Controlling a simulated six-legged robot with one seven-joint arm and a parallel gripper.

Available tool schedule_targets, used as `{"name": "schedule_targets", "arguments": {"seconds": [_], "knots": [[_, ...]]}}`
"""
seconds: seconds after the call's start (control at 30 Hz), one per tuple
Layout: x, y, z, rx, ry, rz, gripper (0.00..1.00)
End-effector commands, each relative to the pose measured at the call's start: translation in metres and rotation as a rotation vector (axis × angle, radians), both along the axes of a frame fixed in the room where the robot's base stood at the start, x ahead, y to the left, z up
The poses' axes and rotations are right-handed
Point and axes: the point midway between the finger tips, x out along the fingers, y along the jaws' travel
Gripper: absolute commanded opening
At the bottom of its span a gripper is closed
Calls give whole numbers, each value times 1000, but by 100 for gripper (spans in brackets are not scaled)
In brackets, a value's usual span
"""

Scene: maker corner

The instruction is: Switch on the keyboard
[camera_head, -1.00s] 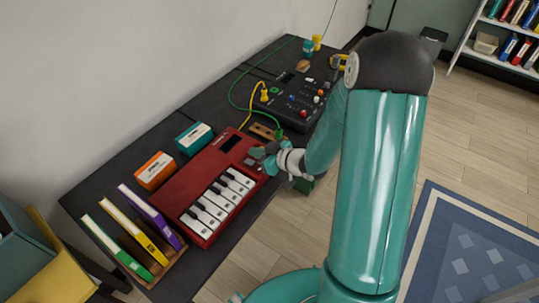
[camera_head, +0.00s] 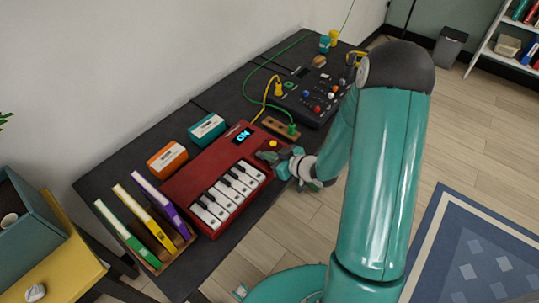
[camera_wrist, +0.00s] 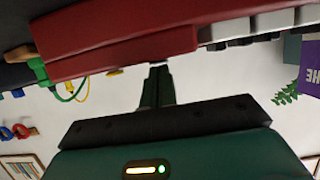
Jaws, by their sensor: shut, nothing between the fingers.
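The red keyboard (camera_head: 203,168) lies on the dark table, its white and black keys facing the front right. Its small display (camera_head: 244,136) is lit and reads "ON" in blue. A round yellow button (camera_head: 273,143) shows on its right end. My gripper (camera_head: 268,157) is shut and empty at the keyboard's right end, close to the button. I cannot tell whether it touches the keyboard. In the wrist view, the keyboard (camera_wrist: 120,35) spans the top and the shut fingers (camera_wrist: 158,82) point at its edge.
A dark control panel with knobs (camera_head: 311,97) stands behind, with green and yellow cables. Orange (camera_head: 167,158) and teal (camera_head: 207,128) boxes sit along the keyboard's back. Several upright books in a wooden rack (camera_head: 178,252) stand at the left.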

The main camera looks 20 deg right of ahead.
Motion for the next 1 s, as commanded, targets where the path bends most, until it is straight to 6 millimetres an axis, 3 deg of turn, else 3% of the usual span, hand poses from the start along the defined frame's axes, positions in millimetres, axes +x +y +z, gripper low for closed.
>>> {"name": "schedule_targets", "arguments": {"seconds": [1.0], "knots": [[2, 2, 20, -2, -1, 1, 0]]}}
